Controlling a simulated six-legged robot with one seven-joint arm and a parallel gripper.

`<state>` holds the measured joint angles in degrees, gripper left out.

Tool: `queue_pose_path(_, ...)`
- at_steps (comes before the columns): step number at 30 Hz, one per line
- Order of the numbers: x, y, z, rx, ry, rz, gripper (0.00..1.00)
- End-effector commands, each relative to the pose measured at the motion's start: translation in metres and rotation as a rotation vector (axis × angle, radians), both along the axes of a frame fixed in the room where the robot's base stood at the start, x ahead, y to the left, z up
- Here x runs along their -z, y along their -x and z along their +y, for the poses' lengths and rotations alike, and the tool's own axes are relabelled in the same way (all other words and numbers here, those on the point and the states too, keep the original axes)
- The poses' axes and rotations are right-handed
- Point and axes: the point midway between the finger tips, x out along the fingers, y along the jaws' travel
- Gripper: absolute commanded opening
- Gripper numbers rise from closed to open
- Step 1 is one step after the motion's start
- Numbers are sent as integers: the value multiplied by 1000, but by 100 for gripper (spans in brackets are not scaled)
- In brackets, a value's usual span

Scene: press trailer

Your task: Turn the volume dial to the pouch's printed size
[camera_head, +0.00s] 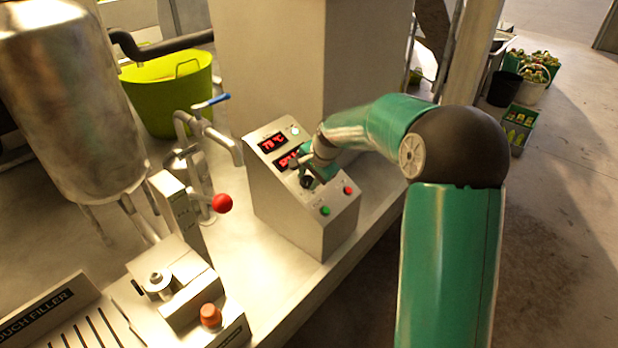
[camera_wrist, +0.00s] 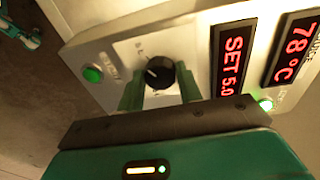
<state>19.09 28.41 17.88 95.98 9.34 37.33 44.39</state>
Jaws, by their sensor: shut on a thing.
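The volume dial (camera_wrist: 160,73) is a black round knob with a white pointer line on the sloped face of the control box (camera_head: 290,218). In the wrist view my gripper (camera_wrist: 160,88) has its two green fingers on either side of the dial and is shut on it. In the head view my gripper (camera_head: 312,178) covers part of the panel face. The set display (camera_wrist: 233,58) reads SET 5.0, with its end partly cut by my gripper. The pouch and its printed size are not identifiable in either view.
A green button (camera_head: 325,211) and a red button (camera_head: 348,190) sit low on the panel. A temperature display (camera_head: 271,143) reads 78 °C. Left of the box stand a tap with a blue lever (camera_head: 211,101), a red ball handle (camera_head: 222,203) and the pouch filler (camera_head: 40,318).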

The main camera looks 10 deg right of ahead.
Motion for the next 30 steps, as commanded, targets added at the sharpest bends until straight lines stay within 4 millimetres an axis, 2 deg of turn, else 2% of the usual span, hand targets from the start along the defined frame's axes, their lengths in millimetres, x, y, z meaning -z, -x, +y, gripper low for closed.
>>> queue_pose_path(8, 0, 1, 0, -141, 61, -44, 12)
queue_pose_path(30, 1, 2, -3, -750, 325, -236, 12)
